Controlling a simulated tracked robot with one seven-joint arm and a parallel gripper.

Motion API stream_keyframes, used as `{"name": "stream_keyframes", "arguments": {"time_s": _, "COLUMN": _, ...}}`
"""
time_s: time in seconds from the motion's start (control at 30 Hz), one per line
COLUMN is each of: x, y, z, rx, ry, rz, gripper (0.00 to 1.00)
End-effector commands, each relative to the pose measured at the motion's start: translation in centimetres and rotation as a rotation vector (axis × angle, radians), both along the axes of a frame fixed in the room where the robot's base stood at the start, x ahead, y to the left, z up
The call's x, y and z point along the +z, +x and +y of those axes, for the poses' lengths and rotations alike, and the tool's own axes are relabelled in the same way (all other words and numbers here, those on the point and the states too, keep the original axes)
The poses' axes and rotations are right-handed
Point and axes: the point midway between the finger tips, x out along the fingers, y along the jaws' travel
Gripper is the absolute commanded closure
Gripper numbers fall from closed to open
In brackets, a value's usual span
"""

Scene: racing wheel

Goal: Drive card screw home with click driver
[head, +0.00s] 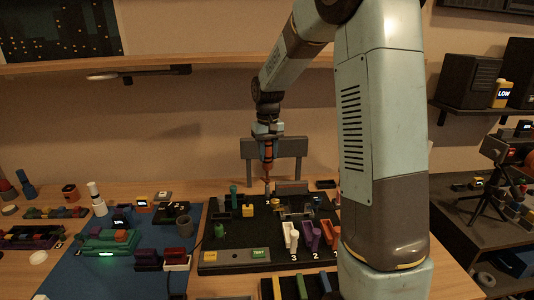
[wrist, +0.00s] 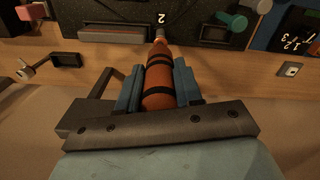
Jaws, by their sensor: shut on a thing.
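My gripper (head: 267,146) is shut on the click driver, an orange handle with black bands, which also shows between the blue jaws in the wrist view (wrist: 158,82). In the head view the driver (head: 267,171) hangs upright, tip down, over the back part of the black work board (head: 230,238). In the wrist view its grey tip points at the board near a printed "2". I cannot tell whether the tip touches anything. The card and its screw are too small or too hidden to make out.
White and purple clamp-like pieces (head: 291,236) stand on the board's right side, near the labels "3" and "2". A grey stand (head: 290,147) rises behind the board. A blue mat (head: 75,270) with several blocks lies at left. Colored pegs (wrist: 232,20) stick out nearby.

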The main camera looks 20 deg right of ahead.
Motion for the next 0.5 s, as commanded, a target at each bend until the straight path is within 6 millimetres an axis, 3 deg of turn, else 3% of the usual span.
{"name": "stream_keyframes", "arguments": {"time_s": 0.5, "x": -0.42, "y": 0.01, "z": 0.09, "rx": 0.001, "ry": 0.000, "rz": 0.000, "gripper": 1.00}}
